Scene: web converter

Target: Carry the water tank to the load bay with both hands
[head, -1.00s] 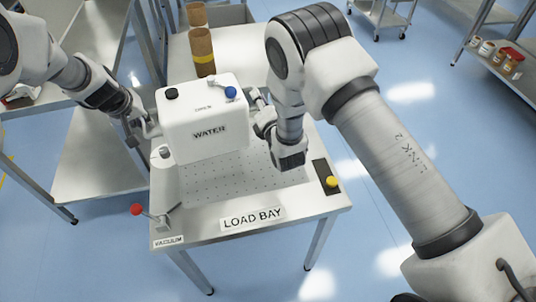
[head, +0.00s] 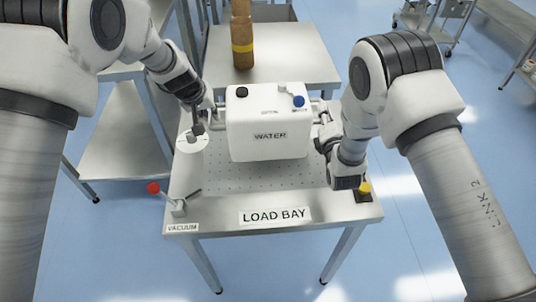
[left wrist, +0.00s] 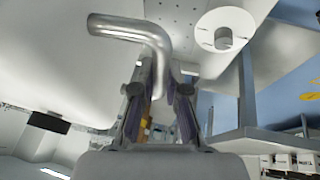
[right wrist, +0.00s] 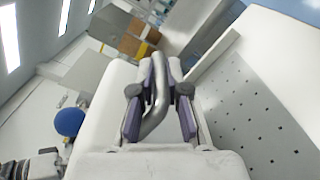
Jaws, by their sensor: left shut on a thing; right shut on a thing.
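The white water tank (head: 268,143) with the word WATER on its front is upright over the load bay table (head: 290,183). It has a black cap and a blue cap on top. I cannot tell whether its base touches the perforated top. My left gripper (head: 212,108) is shut on the tank's left handle; in the left wrist view the bent metal handle (left wrist: 135,32) runs into the fingers. My right gripper (head: 325,122) is at the tank's right side, shut on the other handle, a bent metal bar (right wrist: 157,100) in the right wrist view.
A red-knobbed vacuum lever (head: 153,188) stands at the table's front left. A white round fixture (head: 190,143) is left of the tank. A yellow button (head: 365,188) is at the right. A brown roll (head: 242,35) stands on the surface behind.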

